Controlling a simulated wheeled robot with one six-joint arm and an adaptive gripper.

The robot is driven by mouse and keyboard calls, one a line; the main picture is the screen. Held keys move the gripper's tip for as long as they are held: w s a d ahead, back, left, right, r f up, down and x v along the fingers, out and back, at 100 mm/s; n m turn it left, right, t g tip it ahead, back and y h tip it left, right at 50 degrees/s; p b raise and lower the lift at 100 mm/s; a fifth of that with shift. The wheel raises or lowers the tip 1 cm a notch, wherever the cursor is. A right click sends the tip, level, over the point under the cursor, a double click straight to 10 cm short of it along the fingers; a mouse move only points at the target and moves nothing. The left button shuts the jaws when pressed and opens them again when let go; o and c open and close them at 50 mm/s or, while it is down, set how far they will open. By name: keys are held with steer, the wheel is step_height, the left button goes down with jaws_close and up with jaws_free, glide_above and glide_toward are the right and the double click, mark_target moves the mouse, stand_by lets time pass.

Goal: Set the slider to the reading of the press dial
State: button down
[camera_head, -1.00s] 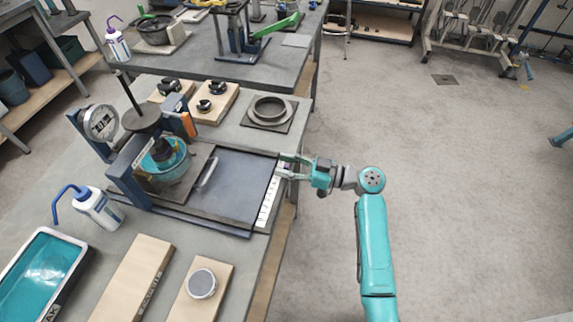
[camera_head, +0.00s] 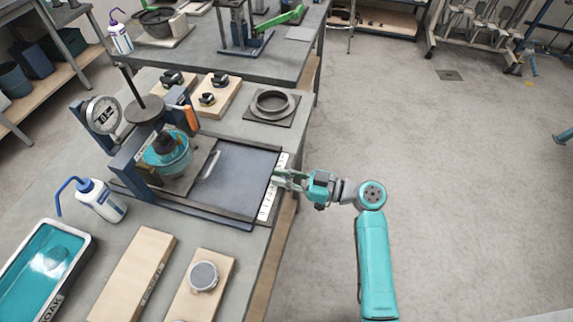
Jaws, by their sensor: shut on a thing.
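The press (camera_head: 128,165) stands on the near bench, with its round white dial (camera_head: 104,115) at the upper left. The dial's digits are too small to read surely. A dark flat plate (camera_head: 240,172) extends right from the press. A white scale strip (camera_head: 266,207) with marks runs along the plate's right edge. My gripper (camera_head: 279,179) reaches in from the right over the scale, above its middle. It is shut on the slider, which is mostly hidden between the fingers. Bare scale shows on both sides of the gripper.
A teal bowl (camera_head: 168,158) sits under the press. A wash bottle (camera_head: 100,200), a teal tray (camera_head: 45,262) and wooden boards (camera_head: 133,277) lie nearer. A ring on a plate (camera_head: 272,104) lies beyond.

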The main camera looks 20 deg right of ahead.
steer(key=shift+s+a, duration=0.25)
steer(key=shift+s, duration=0.15)
steer(key=c, duration=1.1)
jaws_free()
steer(key=v, duration=1.2)
